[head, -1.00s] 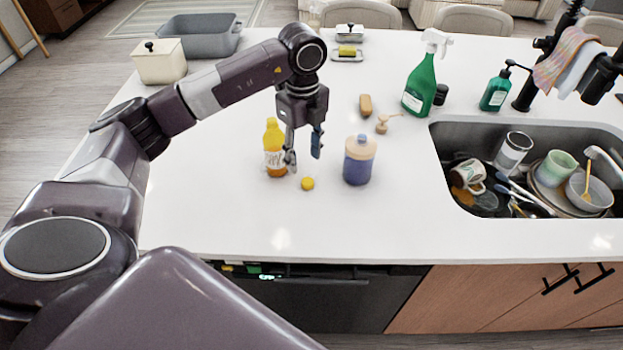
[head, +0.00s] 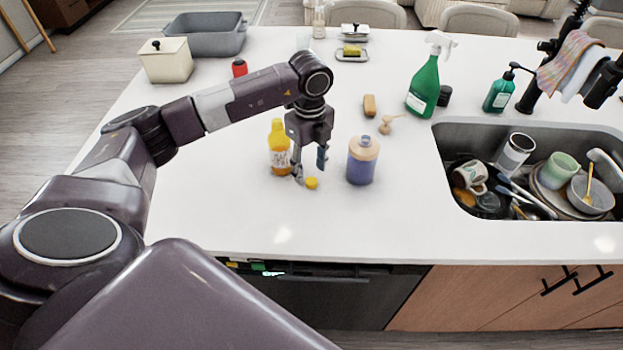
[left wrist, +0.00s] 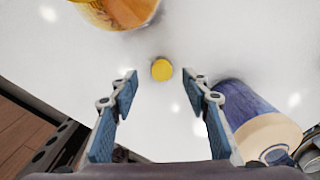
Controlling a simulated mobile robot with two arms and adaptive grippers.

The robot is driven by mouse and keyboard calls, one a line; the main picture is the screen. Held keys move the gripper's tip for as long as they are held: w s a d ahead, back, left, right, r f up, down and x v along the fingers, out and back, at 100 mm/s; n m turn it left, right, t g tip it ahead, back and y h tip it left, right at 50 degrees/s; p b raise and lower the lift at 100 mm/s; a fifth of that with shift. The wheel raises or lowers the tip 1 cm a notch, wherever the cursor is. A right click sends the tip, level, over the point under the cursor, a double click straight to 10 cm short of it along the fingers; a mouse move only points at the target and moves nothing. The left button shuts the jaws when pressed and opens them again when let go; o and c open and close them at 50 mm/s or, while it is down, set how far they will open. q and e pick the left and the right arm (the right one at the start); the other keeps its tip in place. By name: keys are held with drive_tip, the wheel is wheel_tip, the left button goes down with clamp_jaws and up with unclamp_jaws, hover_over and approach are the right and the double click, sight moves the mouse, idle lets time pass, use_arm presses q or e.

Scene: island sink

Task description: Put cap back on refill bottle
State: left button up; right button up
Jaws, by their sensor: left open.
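A small round yellow cap (head: 312,183) lies on the white counter, and it also shows in the left wrist view (left wrist: 161,69). A yellow-orange bottle with a white label (head: 279,158) stands upright just left of it; its lower part shows at the top of the left wrist view (left wrist: 118,12). My left gripper (head: 310,168) points down just above and behind the cap, open and empty. In the left wrist view the cap sits just beyond the gap between the two fingertips (left wrist: 160,90). My right gripper is not in view.
A blue bottle with a peach top (head: 361,165) stands close right of my left gripper. A wooden brush (head: 385,125), a green spray bottle (head: 424,88) and a sink with dishes (head: 445,140) are farther right. The counter in front is clear.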

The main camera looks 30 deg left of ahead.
sight(311, 180)
use_arm(q)
drive_tip(key=shift+w+f+p, duration=0.15)
drive_tip(key=shift+f+p, duration=0.3)
drive_tip(key=shift+f, duration=1.25)
drive_tip(key=shift+c, duration=0.7)
drive_tip(key=c, duration=0.6)
